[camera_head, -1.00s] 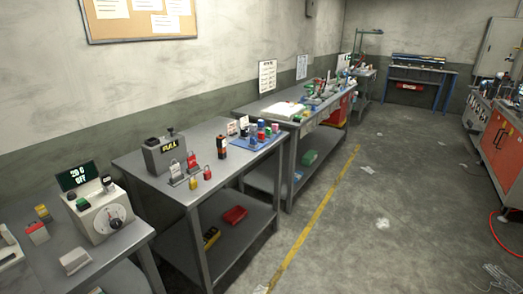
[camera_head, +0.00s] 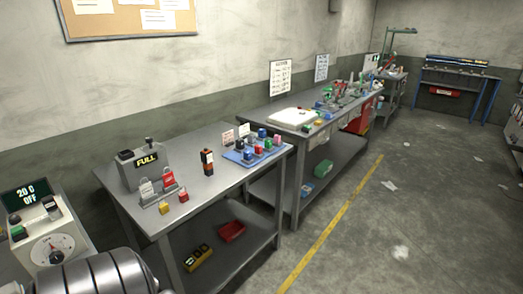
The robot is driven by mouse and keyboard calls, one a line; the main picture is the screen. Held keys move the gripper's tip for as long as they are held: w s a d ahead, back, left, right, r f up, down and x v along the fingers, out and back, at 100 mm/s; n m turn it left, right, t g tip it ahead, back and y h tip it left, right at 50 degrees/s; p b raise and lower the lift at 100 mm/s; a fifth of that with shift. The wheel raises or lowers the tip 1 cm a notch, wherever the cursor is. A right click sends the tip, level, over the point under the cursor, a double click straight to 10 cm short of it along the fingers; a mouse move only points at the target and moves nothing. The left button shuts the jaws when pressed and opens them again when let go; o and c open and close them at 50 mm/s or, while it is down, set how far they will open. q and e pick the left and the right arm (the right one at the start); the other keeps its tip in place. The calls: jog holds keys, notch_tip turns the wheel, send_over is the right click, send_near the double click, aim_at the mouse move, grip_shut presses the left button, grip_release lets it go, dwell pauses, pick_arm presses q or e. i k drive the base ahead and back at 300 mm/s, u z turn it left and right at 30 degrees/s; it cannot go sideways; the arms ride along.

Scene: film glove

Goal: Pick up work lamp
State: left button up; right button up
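No object is plainly recognisable as the work lamp. A small upright black and orange object (camera_head: 207,161) stands on the middle grey workbench (camera_head: 225,190); I cannot tell whether it is the lamp. Neither of my grippers shows.
A grey box marked FULL (camera_head: 145,169) and padlocks (camera_head: 168,180) stand on the bench. A blue tray (camera_head: 240,156) holds several small coloured items. A dial device (camera_head: 52,240) is at left. Floor (camera_head: 370,230) right of the yellow line (camera_head: 330,232) is mostly clear.

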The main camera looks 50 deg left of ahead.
aim_at(207, 158)
jog(key=z, duration=0.1)
jog(key=i, duration=1.85)
jog(key=u, duration=0.95)
jog(key=i, duration=1)
jog(key=u, duration=1)
